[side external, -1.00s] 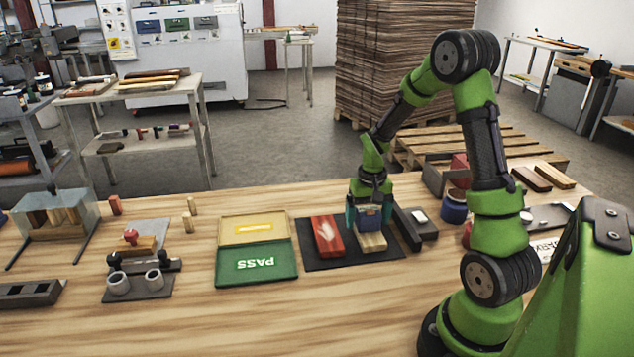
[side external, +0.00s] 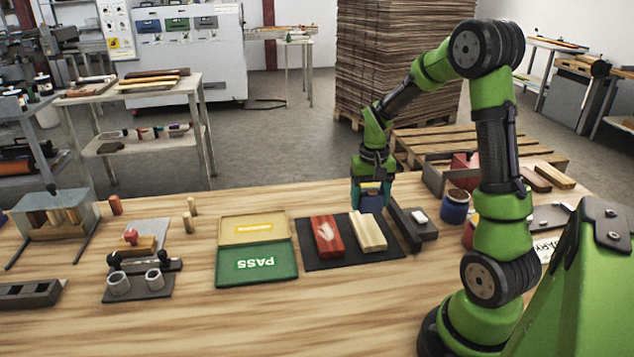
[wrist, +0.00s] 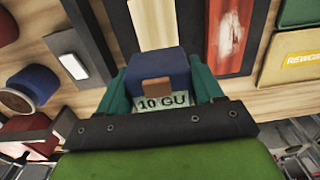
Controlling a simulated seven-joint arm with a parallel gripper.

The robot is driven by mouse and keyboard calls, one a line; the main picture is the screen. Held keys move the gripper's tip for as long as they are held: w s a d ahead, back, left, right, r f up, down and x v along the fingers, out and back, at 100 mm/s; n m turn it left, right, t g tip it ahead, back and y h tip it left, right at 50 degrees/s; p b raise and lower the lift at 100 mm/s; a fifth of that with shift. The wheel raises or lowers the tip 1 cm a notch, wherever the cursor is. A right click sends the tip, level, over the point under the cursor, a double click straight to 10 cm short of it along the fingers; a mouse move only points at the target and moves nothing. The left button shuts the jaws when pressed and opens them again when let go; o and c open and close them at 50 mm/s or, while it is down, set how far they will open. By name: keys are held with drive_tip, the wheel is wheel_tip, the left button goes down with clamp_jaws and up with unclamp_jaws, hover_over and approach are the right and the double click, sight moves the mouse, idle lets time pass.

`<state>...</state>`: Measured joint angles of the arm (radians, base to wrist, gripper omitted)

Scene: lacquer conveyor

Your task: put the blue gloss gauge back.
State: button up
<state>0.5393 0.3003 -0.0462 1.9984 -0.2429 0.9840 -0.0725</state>
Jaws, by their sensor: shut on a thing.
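The blue gloss gauge (side external: 371,204) is a small blue block with an orange-brown patch and a label reading "10 GU" in the wrist view (wrist: 165,103). My gripper (side external: 371,198) is shut on it, one teal finger on each side, and it also shows in the wrist view (wrist: 160,72). The gauge hangs near the far edge of the black mat, behind the pale wood block (side external: 368,231) and left of a dark holder (side external: 411,230). A red block (side external: 326,237) with a whitish mark lies beside the pale one. The gauge's underside is hidden.
The black mat (side external: 312,262) bears both blocks. A dark base with a white pad (side external: 420,215) stands at its right. Further right is a blue round pot (side external: 455,208). Left are the green PASS tray (side external: 240,277) and yellow tray (side external: 233,229). The front table is clear.

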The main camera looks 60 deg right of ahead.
wheel_tip(320, 180, up, 3)
drive_tip(key=shift+w+f, duration=0.25)
drive_tip(key=shift+w, duration=0.1)
drive_tip(key=w+f, duration=0.1)
drive_tip(key=f, duration=0.1)
drive_tip(key=w+f, duration=0.2)
drive_tip(key=f, duration=0.1)
drive_tip(key=shift+d+f, duration=0.3)
hover_over(329, 199)
drive_tip(key=shift+d+f, duration=0.1)
drive_tip(key=shift+f, duration=2.4)
drive_tip(key=shift+f, duration=0.1)
drive_tip(key=o, duration=1.4)
drive_tip(key=shift+f, duration=0.1)
